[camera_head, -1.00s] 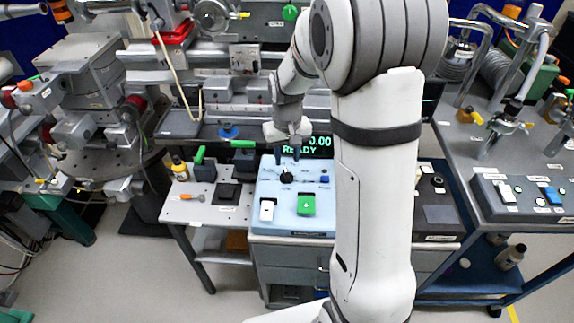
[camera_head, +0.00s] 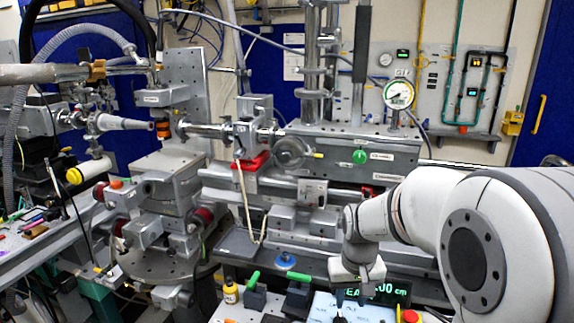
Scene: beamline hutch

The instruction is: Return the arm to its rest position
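My arm (camera_head: 425,205) reaches in from the right side of the head view, its large joint filling the lower right. It bends down over the light blue control panel at the bottom edge. My gripper (camera_head: 352,297) points down just above the panel, in front of the green-lit display (camera_head: 388,292). Its two dark fingers look apart, with nothing seen between them. The fingertips are close to a dark knob (camera_head: 339,312); I cannot tell whether they touch it. Most of the panel is cut off by the frame.
A red button (camera_head: 410,316) is beside the gripper. Behind are the grey beamline stage (camera_head: 350,150), a pressure gauge (camera_head: 398,94) and a wall panel with pipes (camera_head: 455,90).

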